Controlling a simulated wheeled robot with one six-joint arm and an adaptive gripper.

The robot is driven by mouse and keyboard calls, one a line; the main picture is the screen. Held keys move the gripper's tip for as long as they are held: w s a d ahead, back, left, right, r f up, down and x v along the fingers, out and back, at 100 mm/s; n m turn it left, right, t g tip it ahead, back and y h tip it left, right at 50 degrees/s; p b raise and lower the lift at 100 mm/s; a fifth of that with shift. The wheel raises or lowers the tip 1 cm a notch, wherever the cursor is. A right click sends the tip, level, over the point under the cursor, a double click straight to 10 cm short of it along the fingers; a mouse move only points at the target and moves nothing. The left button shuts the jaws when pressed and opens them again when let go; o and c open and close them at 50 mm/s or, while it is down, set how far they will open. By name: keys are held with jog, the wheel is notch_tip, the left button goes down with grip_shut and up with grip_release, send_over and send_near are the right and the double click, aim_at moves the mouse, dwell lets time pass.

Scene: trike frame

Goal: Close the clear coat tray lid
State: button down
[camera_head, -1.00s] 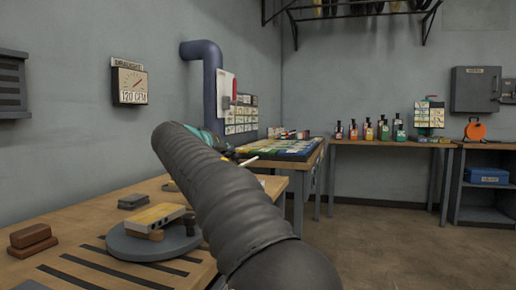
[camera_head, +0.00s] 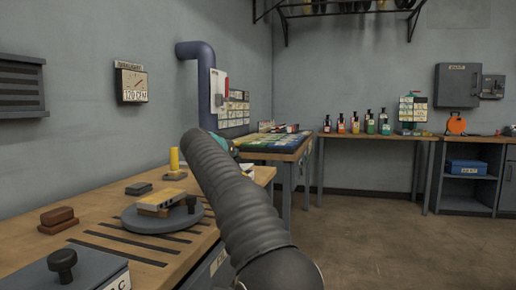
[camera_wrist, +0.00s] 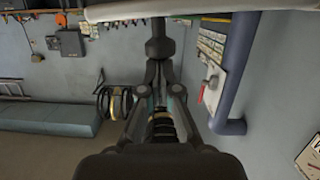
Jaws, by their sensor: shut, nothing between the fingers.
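A grey box or lid (camera_head: 75,274) with a dark knob (camera_head: 63,264) on top lies at the lower left of the head view. It is cut off by the frame, and its label shows only the letters "AC". I cannot tell whether it is the clear coat tray lid, and nothing else in view is clearly that lid. My gripper (camera_wrist: 158,48) is shut and empty in the wrist view, with its fingertips together. In the head view my dark ribbed arm hides the gripper. The gripper is apart from the grey box.
The workbench (camera_head: 38,229) holds a round grey turntable (camera_head: 139,222) with a yellow-topped block (camera_head: 158,201), brown blocks (camera_head: 57,218) and a yellow cylinder (camera_head: 174,159). A far bench carries several bottles (camera_head: 355,125). The floor (camera_head: 375,246) at right is clear.

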jog(key=shift+f+m+y+b, duration=0.3)
jog(key=shift+f+b, duration=0.25)
jog(key=shift+b, duration=0.05)
jog(key=shift+d+b, duration=0.35)
jog(key=shift+d, duration=0.2)
